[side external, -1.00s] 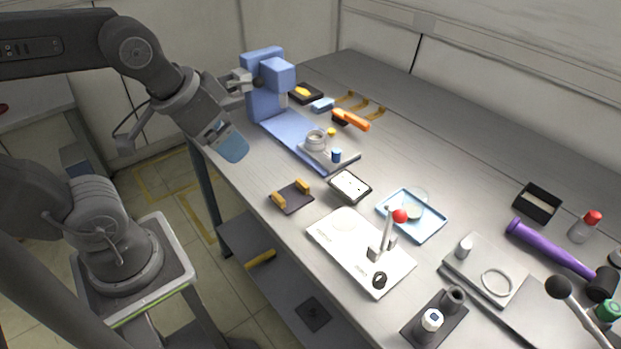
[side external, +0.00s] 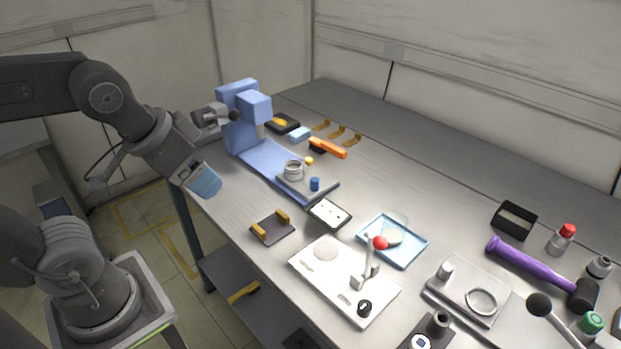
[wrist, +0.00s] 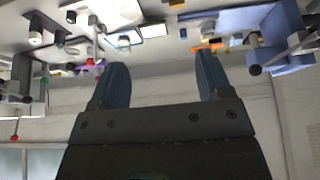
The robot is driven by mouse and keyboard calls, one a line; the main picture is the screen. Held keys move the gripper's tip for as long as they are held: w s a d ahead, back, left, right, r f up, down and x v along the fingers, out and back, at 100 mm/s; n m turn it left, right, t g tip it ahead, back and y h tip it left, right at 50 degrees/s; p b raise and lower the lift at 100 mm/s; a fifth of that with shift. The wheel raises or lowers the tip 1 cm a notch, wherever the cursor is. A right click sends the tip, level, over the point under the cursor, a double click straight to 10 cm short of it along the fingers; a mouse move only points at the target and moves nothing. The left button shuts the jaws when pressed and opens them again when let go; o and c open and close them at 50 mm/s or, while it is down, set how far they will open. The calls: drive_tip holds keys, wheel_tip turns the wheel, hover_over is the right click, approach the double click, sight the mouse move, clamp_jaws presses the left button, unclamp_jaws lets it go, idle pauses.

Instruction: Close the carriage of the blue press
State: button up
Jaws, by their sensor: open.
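The blue press (side external: 235,108) stands at the table's far left end, its head over a blue rail (side external: 262,160) that runs toward the front right. The carriage (side external: 325,190), a grey plate bearing a metal ring (side external: 293,170) and a small blue knob (side external: 314,184), sits at the rail's outer end, away from the head. My gripper (side external: 207,186) is open and empty, off the table's left edge, apart from the press. In the wrist view its two blue fingers (wrist: 160,68) are spread with nothing between them; the press (wrist: 283,35) appears at upper right.
A dark tray with yellow handles (side external: 271,228), a phone-like tablet (side external: 329,213) and a white board with a red-tipped lever (side external: 380,242) lie near the carriage. An orange-handled tool (side external: 328,148) lies behind the rail. A purple hammer (side external: 535,262) is far right.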

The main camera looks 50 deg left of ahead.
drive_tip(key=w+f+m+y, duration=0.1)
drive_tip(key=w, duration=0.3)
drive_tip(key=w+f+g+y, duration=0.1)
drive_tip(key=w, duration=0.3)
drive_tip(key=w+f+m+g+y, duration=0.1)
drive_tip(key=w+y, duration=0.1)
drive_tip(key=w, duration=0.2)
drive_tip(key=shift+w+a+f+m, duration=0.1)
drive_tip(key=shift+f+m, duration=0.15)
drive_tip(key=shift+m, duration=0.05)
drive_tip(key=c, duration=0.9)
drive_tip(key=w+f, duration=0.1)
drive_tip(key=w, duration=0.1)
drive_tip(key=w+d+f+m+y, duration=0.1)
drive_tip(key=w+f, duration=0.1)
drive_tip(key=w, duration=0.1)
drive_tip(key=w+d+f+y, duration=0.1)
drive_tip(key=w+f, duration=0.1)
drive_tip(key=shift+w+m, duration=0.25)
drive_tip(key=shift+m, duration=0.15)
clamp_jaws()
drive_tip(key=m+t+y, duration=0.1)
drive_tip(key=m+y, duration=0.1)
approach(317, 189)
drive_tip(key=v, duration=0.3)
drive_tip(key=shift+s+d+r, duration=0.15)
drive_tip(key=shift+s, duration=0.1)
drive_tip(key=shift+w, duration=0.15)
drive_tip(key=x, duration=1)
